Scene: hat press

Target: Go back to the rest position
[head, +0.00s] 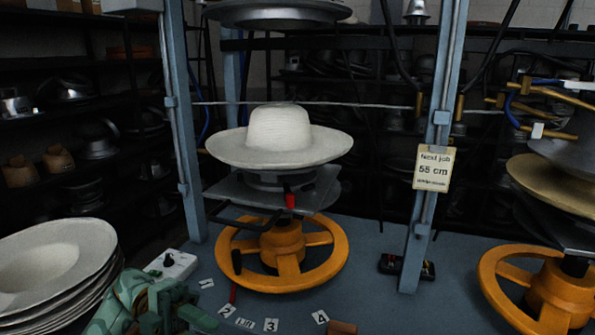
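A pale wide-brimmed hat (278,138) sits level on the press in the middle of the head view. The press has a grey plate (275,188) below the hat and an orange handwheel (282,254) under that. The round upper part of the press (278,12) hangs apart above the hat. My green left gripper (178,316) is at the bottom left, in front of the press and clear of the hat. It is partly cut off by the picture edge, and I cannot tell whether its fingers are open. My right gripper is not in view.
A stack of pale hat bodies (55,265) stands at the left, close to my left arm. A white control box (172,266) and several number cards (271,325) lie nearby. A "55 cm" card (433,168) hangs on the blue post. A second orange handwheel (550,290) is at right.

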